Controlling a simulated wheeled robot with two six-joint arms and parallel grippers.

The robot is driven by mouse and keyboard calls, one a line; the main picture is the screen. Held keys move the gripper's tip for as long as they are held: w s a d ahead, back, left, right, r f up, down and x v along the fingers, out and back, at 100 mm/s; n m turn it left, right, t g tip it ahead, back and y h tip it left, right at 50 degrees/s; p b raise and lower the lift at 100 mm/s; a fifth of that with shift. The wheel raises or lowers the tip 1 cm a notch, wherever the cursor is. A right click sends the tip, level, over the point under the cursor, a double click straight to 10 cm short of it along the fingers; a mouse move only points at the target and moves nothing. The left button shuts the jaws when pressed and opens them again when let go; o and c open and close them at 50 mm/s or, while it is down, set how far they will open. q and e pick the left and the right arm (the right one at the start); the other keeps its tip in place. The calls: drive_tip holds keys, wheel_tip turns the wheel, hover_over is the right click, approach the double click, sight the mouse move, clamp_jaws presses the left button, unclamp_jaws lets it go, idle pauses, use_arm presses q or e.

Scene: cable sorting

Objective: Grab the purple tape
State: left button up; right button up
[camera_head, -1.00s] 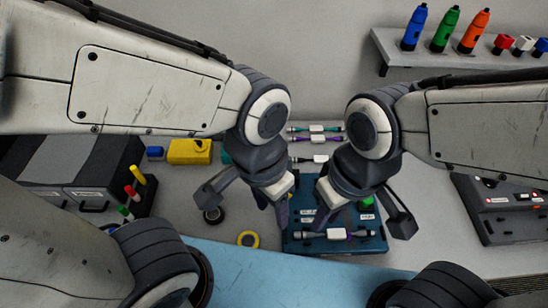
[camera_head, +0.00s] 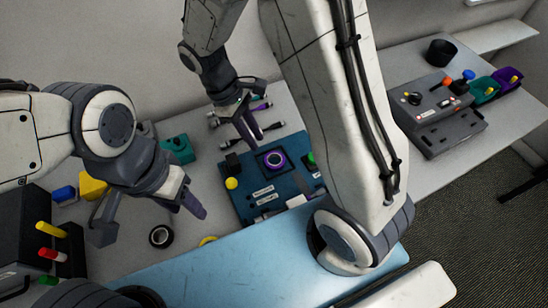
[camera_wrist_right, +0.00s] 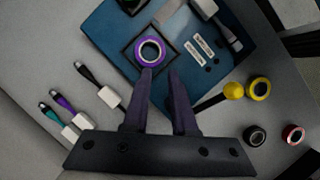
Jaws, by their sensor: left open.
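The purple tape (camera_head: 274,159) is a small ring lying in a dark square recess on the blue board (camera_head: 240,197). In the right wrist view the purple tape (camera_wrist_right: 139,52) lies just beyond my fingertips, nearest the left one. My right gripper (camera_head: 256,142) is over the board's far edge, beside the tape. In the right wrist view its fingers (camera_wrist_right: 160,72) are apart with nothing between them. My left gripper (camera_head: 198,210) is open and empty, left of the board.
A black tape (camera_head: 160,237) and a partly hidden yellow tape (camera_head: 208,241) lie left of the board. Cables with white connectors (camera_wrist_right: 108,97) lie behind it. A grey control box (camera_head: 440,115) stands at right. My right arm hides part of the board.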

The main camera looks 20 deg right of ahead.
sight(271, 166)
drive_tip(key=p+x, duration=0.1)
drive_tip(key=x, duration=0.8)
drive_tip(key=shift+s+d+f, duration=0.15)
drive_tip(key=shift+s+f, duration=0.1)
clamp_jaws()
